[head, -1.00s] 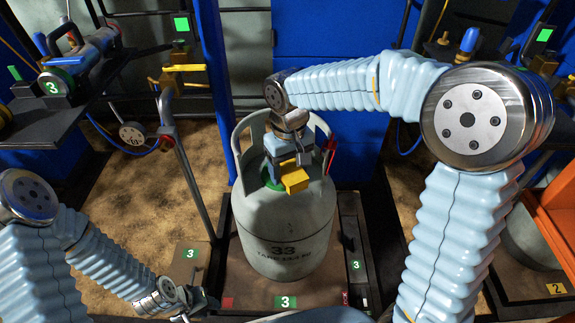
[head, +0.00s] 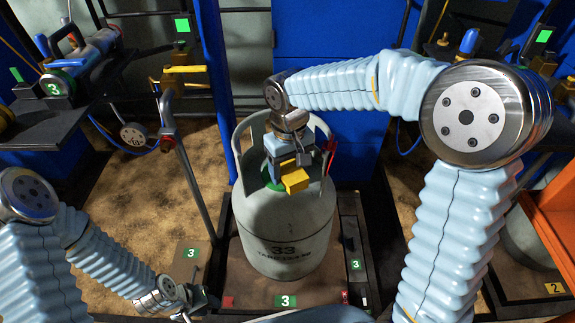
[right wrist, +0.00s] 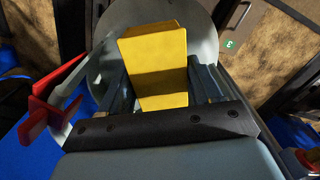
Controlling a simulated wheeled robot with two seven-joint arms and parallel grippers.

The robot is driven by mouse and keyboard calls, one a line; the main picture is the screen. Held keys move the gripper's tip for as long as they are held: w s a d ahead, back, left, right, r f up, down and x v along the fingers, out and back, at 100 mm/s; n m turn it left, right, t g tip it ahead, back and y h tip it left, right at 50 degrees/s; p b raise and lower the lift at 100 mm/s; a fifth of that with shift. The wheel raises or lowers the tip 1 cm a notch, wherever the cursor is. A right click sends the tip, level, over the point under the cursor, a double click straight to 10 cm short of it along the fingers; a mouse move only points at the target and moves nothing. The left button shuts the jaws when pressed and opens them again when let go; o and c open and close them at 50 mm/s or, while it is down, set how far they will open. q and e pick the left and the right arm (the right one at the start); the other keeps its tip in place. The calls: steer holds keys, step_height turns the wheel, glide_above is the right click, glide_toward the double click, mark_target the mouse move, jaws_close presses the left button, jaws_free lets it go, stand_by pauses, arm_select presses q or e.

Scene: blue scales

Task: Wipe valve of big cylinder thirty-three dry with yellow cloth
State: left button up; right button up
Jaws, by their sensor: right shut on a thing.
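Big cylinder 33 (head: 285,228) is pale grey and stands upright on the scale platform, with a raised collar around its top. It also shows behind the cloth in the right wrist view (right wrist: 108,60). My right gripper (head: 284,160) is over the cylinder's top, inside the collar, shut on the yellow cloth (head: 294,180), a folded block. The cloth sits between the fingers in the right wrist view (right wrist: 155,62). The valve is hidden under the gripper and cloth, so I cannot tell if they touch. My left gripper (head: 193,302) is low at left, away from the cylinder; its fingers are unclear.
A red part (head: 329,150) is at the collar's right side. The scale platform (head: 225,265) lies under the cylinder. A grey pole (head: 190,180) stands to its left. A dark shelf (head: 50,125) with equipment is at far left, and an orange frame (head: 550,235) at right.

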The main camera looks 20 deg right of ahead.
steer(key=shift+s+r, duration=0.2)
steer(key=shift+r, duration=0.05)
steer(key=shift+r, duration=0.15)
steer(key=shift+r+p, duration=0.6)
steer(key=shift+p, duration=0.05)
steer(key=shift+r+p, duration=0.3)
steer(key=shift+c, duration=1.3)
steer(key=shift+s, duration=0.2)
steer(key=s+a+r, duration=0.2)
steer(key=s, duration=0.7)
steer(key=shift+s+a+r, duration=0.3)
